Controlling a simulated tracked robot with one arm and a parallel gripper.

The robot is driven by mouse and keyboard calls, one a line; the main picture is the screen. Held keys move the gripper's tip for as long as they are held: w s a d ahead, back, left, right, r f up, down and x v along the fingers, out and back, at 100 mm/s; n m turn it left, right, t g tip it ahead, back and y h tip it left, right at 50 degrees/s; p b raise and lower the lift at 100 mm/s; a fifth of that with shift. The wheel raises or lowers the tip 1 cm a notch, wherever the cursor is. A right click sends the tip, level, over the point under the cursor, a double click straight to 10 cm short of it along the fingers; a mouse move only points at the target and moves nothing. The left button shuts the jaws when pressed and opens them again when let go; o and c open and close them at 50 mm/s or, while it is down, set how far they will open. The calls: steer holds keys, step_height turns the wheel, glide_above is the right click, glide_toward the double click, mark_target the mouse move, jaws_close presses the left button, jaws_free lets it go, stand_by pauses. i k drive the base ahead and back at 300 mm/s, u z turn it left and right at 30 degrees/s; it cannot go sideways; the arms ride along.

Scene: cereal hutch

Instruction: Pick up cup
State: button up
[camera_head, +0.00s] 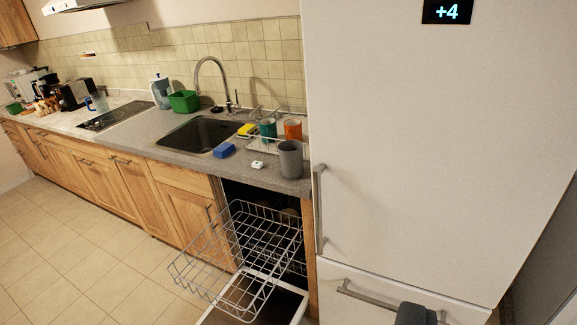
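Three cups stand at the right end of the counter. A grey cup (290,160) stands upright near the counter's front edge. A teal cup (268,129) and an orange cup (292,129) are behind it at a wire dish rack (254,147). The grey cup partly hides the rack. The frame does not show which cup the task means. My gripper is not recognisable in this view, so I cannot see its fingers.
The dishwasher's wire basket (238,250) is pulled out below the counter, above its lowered door. A tall white fridge (430,140) stands close on the right. A sink (200,133), blue sponge (224,150) and small white item (257,164) are left. Open tiled floor (70,260) lies left.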

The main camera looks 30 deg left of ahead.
mark_target(292, 160)
steer(key=u, duration=0.1)
steer(key=i, duration=1)
steer(key=z, duration=0.1)
